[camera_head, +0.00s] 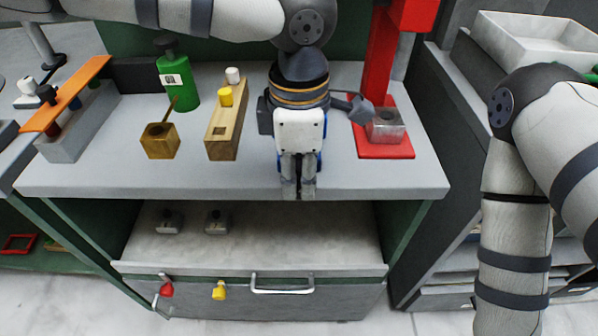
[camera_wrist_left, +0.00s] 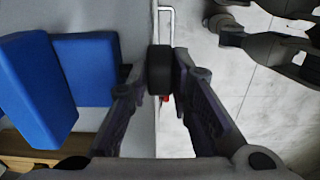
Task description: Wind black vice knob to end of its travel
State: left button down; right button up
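My left gripper (camera_head: 299,190) points down at the front edge of the grey bench in the head view. In the left wrist view its fingers (camera_wrist_left: 160,75) stand on both sides of a black knob (camera_wrist_left: 160,68) and appear closed on it. The knob sits just off the bench edge, beside a vice with two blue blocks (camera_wrist_left: 85,68). In the head view the gripper hides the knob and most of the vice; only slivers of blue (camera_head: 320,160) show. My right arm shows at the right of the head view, but its gripper is out of the picture.
An orange bar (camera_head: 68,92) lies at the left. A drawer handle (camera_head: 282,289) sticks out below.

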pick_arm(q)
jog(key=y, duration=0.3)
jog(key=shift+d+f, duration=0.1)
jog(key=shift+d, duration=0.3)
jog(key=shift+d+f+y+b, duration=0.1)
jog(key=shift+d+y+b, duration=0.1)
jog(key=shift+y, duration=0.75)
jog(key=shift+d+f+y+b, duration=0.1)
jog(key=shift+y+b, duration=0.05)
jog(key=shift+y, duration=0.8)
jog(key=c, duration=1.7)
grip_release()
notch_tip(320, 180, up, 10)
jog(key=shift+r, duration=0.1)
